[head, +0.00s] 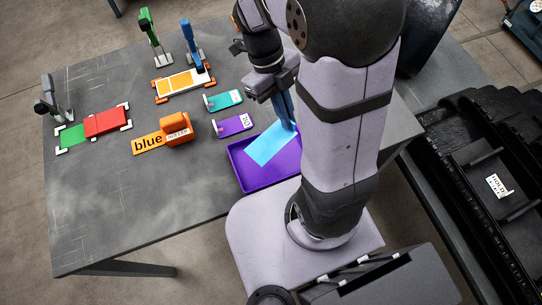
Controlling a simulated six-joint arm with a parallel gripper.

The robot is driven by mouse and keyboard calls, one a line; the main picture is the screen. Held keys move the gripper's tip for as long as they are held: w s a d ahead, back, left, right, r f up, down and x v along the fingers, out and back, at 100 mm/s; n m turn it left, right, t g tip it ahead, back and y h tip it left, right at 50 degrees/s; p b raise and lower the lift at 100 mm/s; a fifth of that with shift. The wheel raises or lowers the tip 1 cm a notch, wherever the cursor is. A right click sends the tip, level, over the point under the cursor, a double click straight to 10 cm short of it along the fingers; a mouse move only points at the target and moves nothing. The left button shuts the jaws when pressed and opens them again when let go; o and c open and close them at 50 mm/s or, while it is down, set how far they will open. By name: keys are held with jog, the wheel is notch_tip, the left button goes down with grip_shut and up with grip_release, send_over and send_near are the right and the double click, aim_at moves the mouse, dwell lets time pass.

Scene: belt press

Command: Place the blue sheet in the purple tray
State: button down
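My gripper (286,113) points down at the sheet's far right end. Dark blue finger-like parts reach down there, close to the sheet. I cannot tell whether they touch or grip it. My arm hides the tray's right side.
Upright handled tools (190,48) stand behind. The table's front left is clear.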

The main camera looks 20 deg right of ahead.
jog(key=p, duration=0.2)
send_near(288, 147)
jog(key=shift+x, duration=2.7)
jog(key=shift+f, duration=0.15)
jog(key=c, duration=2)
grip_release()
jog(key=b+v, duration=0.3)
jog(key=v, duration=0.9)
jog(key=shift+r, duration=0.2)
